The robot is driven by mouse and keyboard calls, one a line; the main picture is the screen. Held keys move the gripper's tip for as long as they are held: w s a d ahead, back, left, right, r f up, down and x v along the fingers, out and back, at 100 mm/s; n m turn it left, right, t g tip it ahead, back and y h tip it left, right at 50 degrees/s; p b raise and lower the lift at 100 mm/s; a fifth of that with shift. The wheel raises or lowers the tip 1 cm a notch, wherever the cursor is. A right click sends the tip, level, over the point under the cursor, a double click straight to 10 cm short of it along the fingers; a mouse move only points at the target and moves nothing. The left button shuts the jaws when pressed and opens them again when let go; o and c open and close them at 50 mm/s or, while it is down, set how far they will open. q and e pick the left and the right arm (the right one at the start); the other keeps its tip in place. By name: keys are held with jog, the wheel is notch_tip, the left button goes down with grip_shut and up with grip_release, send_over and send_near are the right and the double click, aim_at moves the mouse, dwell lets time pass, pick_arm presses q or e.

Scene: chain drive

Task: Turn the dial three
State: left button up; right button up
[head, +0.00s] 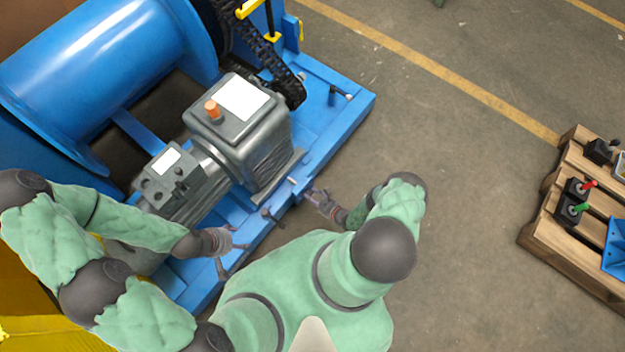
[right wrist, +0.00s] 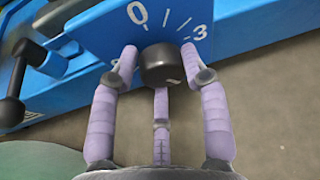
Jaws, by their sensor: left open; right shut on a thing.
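The dial is a round black knob (right wrist: 162,64) on a blue panel (right wrist: 225,22), seen in the right wrist view. White marks run from a "0" at its upper left to a "3" at its upper right, with ticks between. I cannot make out a pointer on the knob. My right gripper (right wrist: 160,70) is shut on the knob, with fingers at its left, right and near side. In the head view the right gripper (head: 310,193) is at the front edge of the blue frame. My left gripper (head: 234,248) is open and empty over the frame's edge, further left.
A grey motor and gearbox (head: 243,140) sits on the blue frame (head: 345,100), beside a blue drum (head: 100,70) and black chain (head: 270,65). Black handles (right wrist: 14,105) stick out left of the dial. A wooden pallet (head: 540,235) with levers stands right; floor between is clear.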

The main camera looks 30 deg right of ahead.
jog(key=shift+w+d, duration=0.1)
jog(key=shift+d, duration=0.15)
jog(key=o, duration=1.1)
jog(key=shift+c, duration=0.2)
jog(key=shift+a, duration=0.1)
jog(key=v, duration=1.2)
jog(key=shift+a, duration=0.1)
